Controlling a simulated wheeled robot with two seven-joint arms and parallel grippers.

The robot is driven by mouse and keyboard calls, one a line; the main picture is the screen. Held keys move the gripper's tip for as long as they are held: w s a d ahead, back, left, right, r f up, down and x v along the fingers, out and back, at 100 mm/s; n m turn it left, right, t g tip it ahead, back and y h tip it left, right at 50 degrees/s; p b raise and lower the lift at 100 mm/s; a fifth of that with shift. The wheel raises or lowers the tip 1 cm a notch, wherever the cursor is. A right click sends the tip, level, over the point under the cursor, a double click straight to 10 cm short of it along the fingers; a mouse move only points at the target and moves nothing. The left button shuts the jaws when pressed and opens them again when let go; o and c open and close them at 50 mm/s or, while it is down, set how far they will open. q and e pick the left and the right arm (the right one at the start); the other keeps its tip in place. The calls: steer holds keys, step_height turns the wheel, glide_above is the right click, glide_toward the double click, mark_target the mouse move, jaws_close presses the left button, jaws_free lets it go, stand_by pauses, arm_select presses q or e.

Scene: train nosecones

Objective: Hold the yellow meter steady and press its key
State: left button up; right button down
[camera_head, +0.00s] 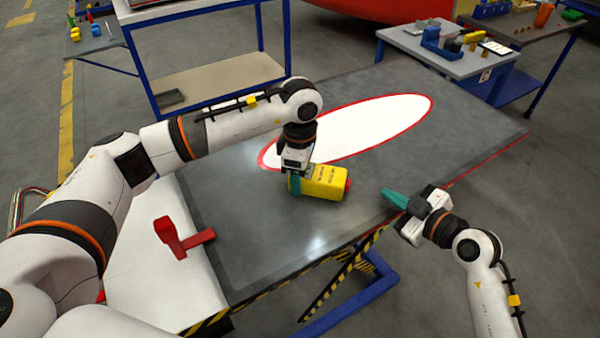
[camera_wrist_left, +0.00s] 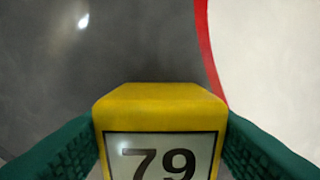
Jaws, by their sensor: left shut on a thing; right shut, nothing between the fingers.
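The yellow meter (camera_head: 324,182) lies on the dark table top, with a red part (camera_head: 348,185) at its right end. My left gripper (camera_head: 300,180) is shut on the meter near its left end, coming down from above. In the left wrist view the meter (camera_wrist_left: 160,95) sits between the green fingers, and its display (camera_wrist_left: 160,158) reads 79. The key cannot be made out for certain. My right gripper (camera_head: 388,194) is shut and empty, its green fingers pointing left toward the meter, a short gap away from the red end.
The dark table top (camera_head: 430,140) carries a white oval with a red border (camera_head: 385,120). A red tool (camera_head: 180,238) lies on a white surface at the left. A blue-framed workbench (camera_head: 215,82) and side tables (camera_head: 450,60) stand behind. The right part of the table top is clear.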

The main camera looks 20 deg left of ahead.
arm_select(q)
steer(key=o, duration=1.3)
steer(key=shift+f, duration=0.1)
step_height(320, 180, up, 12)
